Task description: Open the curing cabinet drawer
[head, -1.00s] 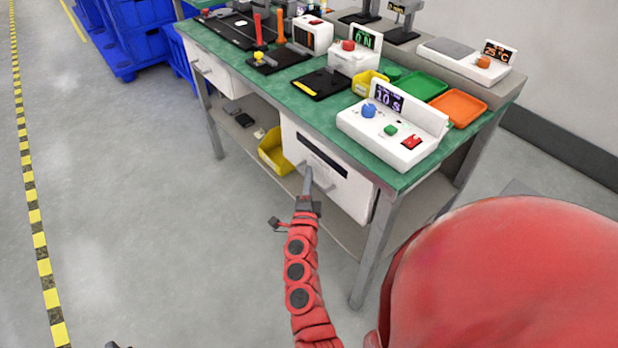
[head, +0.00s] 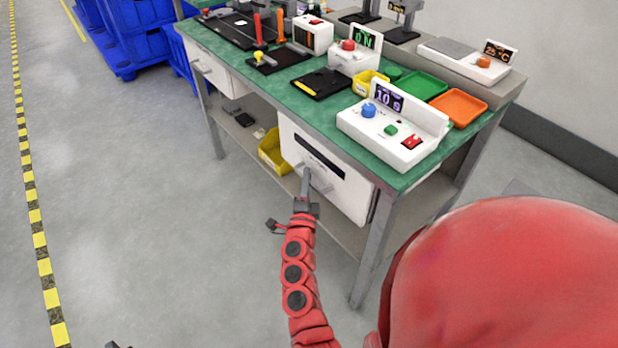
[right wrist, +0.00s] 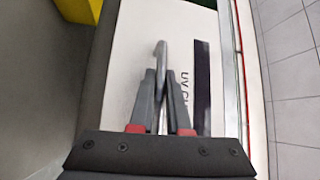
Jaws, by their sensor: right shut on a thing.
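The curing cabinet (head: 338,193) is a white box under the right part of the green bench, with a dark slot across its front. Its drawer front stands slightly out, with a thin dark gap at its right edge. My right gripper (head: 306,175) is shut on the drawer handle (head: 320,181) at the front. In the right wrist view, the fingers (right wrist: 163,100) close around the grey handle (right wrist: 160,60), beside partly hidden lettering and the dark slot.
A yellow bin (head: 272,155) stands on the lower shelf just left of the cabinet. A bench leg (head: 375,250) stands close to its right. A white control box (head: 390,135) sits on the bench above. The floor (head: 170,230) in front is clear.

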